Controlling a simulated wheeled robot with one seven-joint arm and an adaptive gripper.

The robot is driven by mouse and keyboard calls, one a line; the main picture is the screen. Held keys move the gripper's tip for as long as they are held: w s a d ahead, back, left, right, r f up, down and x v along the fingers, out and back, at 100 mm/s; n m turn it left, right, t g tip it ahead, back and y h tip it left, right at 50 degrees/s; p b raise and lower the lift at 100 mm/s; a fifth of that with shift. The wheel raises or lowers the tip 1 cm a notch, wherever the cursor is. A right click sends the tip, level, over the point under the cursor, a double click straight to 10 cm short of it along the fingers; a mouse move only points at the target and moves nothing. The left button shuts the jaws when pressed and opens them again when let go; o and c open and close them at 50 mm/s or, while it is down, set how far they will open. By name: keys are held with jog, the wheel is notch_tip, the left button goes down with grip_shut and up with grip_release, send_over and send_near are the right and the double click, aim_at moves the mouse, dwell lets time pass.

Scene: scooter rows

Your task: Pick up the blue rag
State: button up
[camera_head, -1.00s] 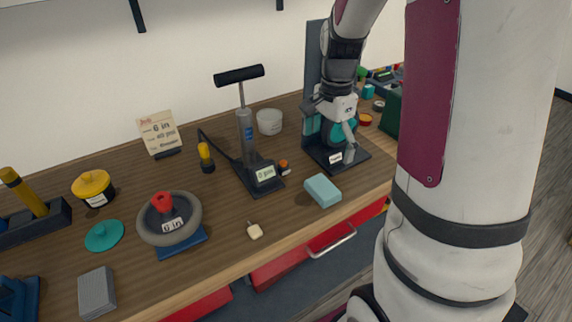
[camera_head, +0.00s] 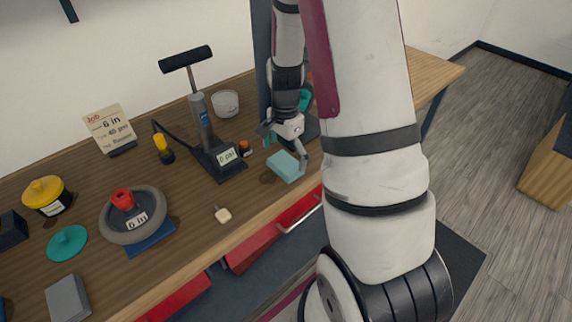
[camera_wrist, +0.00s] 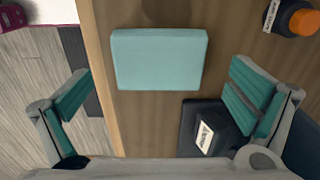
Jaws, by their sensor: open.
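The blue rag (camera_head: 284,167) looks like a light blue folded block lying flat on the wooden bench near its front edge. In the wrist view the rag (camera_wrist: 160,59) lies ahead, in the span between the two teal-padded fingers. My gripper (camera_head: 286,147) is just above and behind the rag in the head view, pointing down. It also shows in the wrist view (camera_wrist: 160,92), with its fingers wide apart and nothing between them. The rag is fully visible there and appears untouched.
A black stand base (camera_wrist: 190,135) with a label lies beside the rag. An orange-capped bottle (camera_head: 245,148) and a pump (camera_head: 203,125) stand to the left. The bench edge (camera_wrist: 105,75) runs close to the rag.

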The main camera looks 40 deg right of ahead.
notch_tip(320, 180, down, 2)
jog(key=shift+f, duration=0.1)
jog(key=c, duration=1.1)
